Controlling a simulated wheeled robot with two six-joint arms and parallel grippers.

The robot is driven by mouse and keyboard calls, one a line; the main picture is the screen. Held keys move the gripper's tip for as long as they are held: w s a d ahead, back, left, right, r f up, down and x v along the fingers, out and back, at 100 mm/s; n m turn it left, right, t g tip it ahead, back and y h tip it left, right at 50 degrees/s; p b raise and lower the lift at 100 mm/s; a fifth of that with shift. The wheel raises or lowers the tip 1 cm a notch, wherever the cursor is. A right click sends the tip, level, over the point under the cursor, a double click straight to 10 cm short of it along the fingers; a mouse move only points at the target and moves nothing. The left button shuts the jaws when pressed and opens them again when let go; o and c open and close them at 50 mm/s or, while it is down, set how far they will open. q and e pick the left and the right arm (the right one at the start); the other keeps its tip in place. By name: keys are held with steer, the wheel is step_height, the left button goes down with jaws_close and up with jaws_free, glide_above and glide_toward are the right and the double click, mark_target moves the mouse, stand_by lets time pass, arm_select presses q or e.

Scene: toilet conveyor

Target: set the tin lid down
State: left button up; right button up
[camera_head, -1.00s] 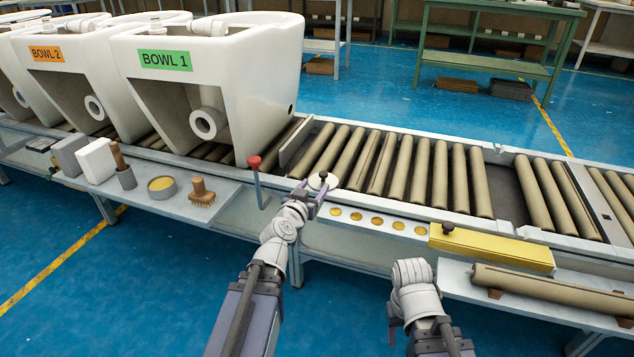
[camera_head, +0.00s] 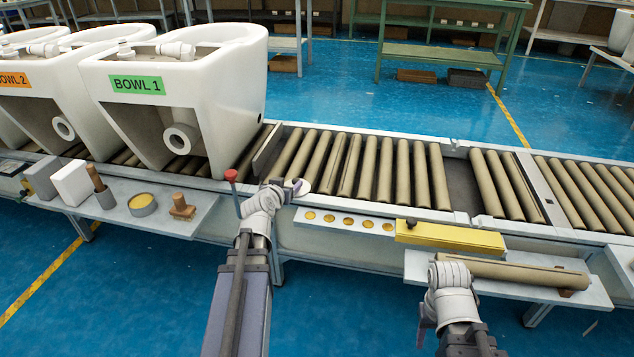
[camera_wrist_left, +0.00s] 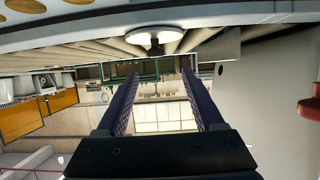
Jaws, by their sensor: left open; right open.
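The tin lid (camera_head: 301,187) is a pale round disc, partly hidden by my left gripper in the head view. In the left wrist view, the lid (camera_wrist_left: 154,37) lies flat against the conveyor's near edge, with its knob standing out. My left gripper (camera_head: 287,188) is open. In the wrist view its fingers (camera_wrist_left: 161,74) are apart with nothing between them, and the lid is beyond their tips. The open tin (camera_head: 142,204), grey with yellow contents, stands on the left shelf. My right gripper (camera_head: 426,325) is open, low in front of the right shelf, partly hidden by its wrist.
A red-topped post (camera_head: 232,178) stands just left of my left gripper. The BOWL 1 toilet (camera_head: 180,105) sits on the conveyor (camera_head: 360,172). A yellow box (camera_head: 450,236) and a brown roller (camera_head: 510,270) are at right.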

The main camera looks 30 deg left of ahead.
mark_target(296, 180)
arm_select(q)
steer(key=shift+b+x, duration=0.65)
steer(key=shift+x, duration=0.75)
steer(key=shift+w+d+f, duration=0.1)
steer(key=shift+w+f, duration=0.15)
steer(key=shift+f, duration=0.05)
steer(key=b+x, duration=0.1)
steer(key=x, duration=0.1)
steer(key=b+x, duration=0.1)
steer(key=x, duration=0.1)
steer(key=shift+w+d+f+b, duration=0.1)
steer(key=shift+w+f+b, duration=0.1)
steer(key=shift+f+b, duration=0.15)
jaws_close()
